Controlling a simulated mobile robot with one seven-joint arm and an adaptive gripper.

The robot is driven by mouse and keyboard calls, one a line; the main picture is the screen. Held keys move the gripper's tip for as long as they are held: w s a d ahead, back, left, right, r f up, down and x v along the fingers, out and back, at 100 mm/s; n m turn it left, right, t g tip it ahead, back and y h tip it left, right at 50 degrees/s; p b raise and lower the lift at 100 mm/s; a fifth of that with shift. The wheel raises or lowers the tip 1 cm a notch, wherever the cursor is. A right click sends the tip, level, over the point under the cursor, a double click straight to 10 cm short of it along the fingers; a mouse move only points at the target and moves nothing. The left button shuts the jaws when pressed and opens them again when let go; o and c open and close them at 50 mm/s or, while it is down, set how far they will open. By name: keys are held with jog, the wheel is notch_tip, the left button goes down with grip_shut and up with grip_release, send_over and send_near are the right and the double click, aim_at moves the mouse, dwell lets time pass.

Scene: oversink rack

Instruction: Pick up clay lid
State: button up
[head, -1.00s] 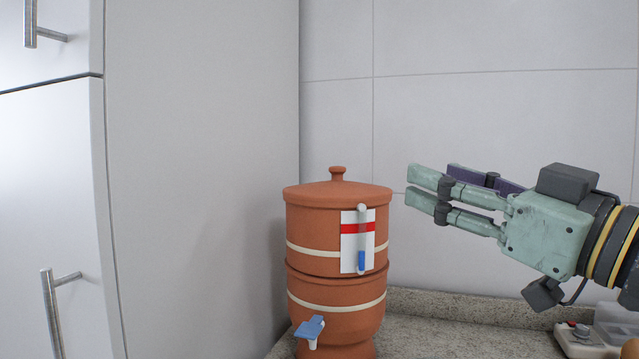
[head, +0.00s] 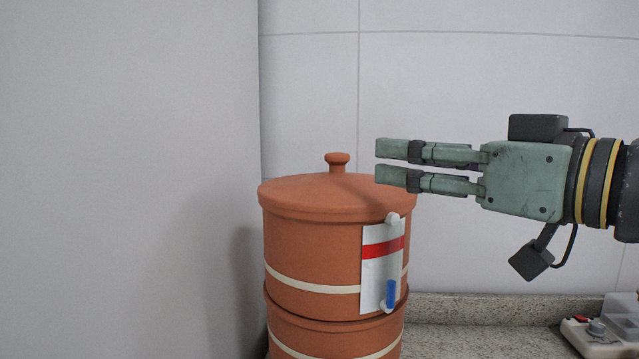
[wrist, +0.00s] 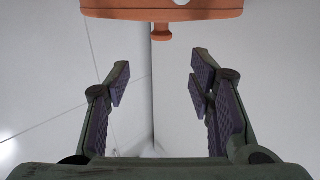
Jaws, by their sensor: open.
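The terracotta clay lid (head: 308,196) sits on top of the clay water filter (head: 310,250) in the head view, with a small round knob (head: 337,163) at its middle. My gripper (head: 377,163) is open and empty, to the right of the knob at about its height, with its fingers pointing left. In the wrist view the lid (wrist: 200,14) shows at the top edge, with its knob (wrist: 162,33) beyond and roughly between my open fingers (wrist: 158,70). A gap separates the fingers from the knob.
A tall grey cabinet side (head: 130,180) stands close to the left of the filter. A tiled wall (head: 480,70) is behind. A granite counter (head: 470,335) runs to the right, with a small white device (head: 595,338) at its right end.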

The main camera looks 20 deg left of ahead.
aim_at(345, 158)
jog(key=p+x, duration=0.1)
jog(key=x, duration=0.4)
jog(key=shift+f+p+x, duration=0.25)
jog(key=shift+p+x, duration=0.35)
jog(key=shift+x, duration=0.8)
jog(key=shift+f+p+x, duration=0.2)
jog(key=shift+p+x, duration=0.35)
jog(key=shift+x, duration=0.8)
jog(key=shift+s, duration=0.1)
jog(key=shift+c, duration=0.3)
grip_shut()
